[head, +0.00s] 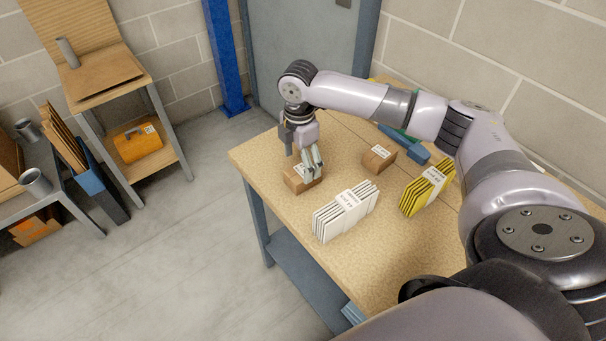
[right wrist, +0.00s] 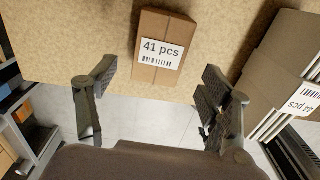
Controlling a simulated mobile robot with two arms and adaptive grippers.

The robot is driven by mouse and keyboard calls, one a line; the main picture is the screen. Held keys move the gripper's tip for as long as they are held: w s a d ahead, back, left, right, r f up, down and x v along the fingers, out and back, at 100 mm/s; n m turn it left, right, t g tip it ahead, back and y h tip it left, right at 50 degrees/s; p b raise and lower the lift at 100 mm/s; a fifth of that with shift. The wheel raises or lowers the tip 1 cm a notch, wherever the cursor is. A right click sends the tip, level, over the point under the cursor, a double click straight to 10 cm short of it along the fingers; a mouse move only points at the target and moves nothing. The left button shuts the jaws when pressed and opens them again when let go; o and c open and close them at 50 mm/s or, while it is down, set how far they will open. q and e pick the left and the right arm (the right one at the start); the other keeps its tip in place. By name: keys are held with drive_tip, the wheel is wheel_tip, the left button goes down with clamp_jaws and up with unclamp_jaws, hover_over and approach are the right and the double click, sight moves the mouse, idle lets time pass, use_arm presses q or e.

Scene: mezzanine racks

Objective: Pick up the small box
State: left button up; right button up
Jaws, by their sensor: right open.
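A small brown cardboard box (head: 297,181) with a white label sits near the left corner of the wooden table. A second small brown box (head: 378,159) stands farther right on the table. My right gripper (head: 303,160) is open just over the first box, with its fingers partly covering it. In the right wrist view, a brown box (right wrist: 152,75) labelled "41 pcs" lies ahead, between the lines of the two spread fingers, with nothing gripped. My left gripper is not in view.
On the table (head: 259,153), a white bundle (head: 345,212) stands close to the first box and a yellow bundle (head: 426,188) farther right. Blue items (head: 405,145) lie behind. The white bundle shows right in the wrist view (right wrist: 275,75). Shelves (head: 150,165) stand at left across open floor.

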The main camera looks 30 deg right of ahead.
sight(302, 171)
drive_tip(key=shift+f, duration=0.9)
drive_tip(key=f, duration=0.3)
drive_tip(key=shift+w+d+f+p, duration=0.1)
drive_tip(key=shift+d+f+p, duration=0.2)
drive_tip(key=shift+d+p, duration=0.1)
drive_tip(key=shift+a+f, duration=0.1)
drive_tip(key=shift+f, duration=0.15)
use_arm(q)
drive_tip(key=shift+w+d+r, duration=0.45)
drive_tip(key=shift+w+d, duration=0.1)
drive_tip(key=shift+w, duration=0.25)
use_arm(e)
drive_tip(key=shift+c, duration=0.2)
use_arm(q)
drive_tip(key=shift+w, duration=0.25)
use_arm(e)
drive_tip(key=c, duration=1.2)
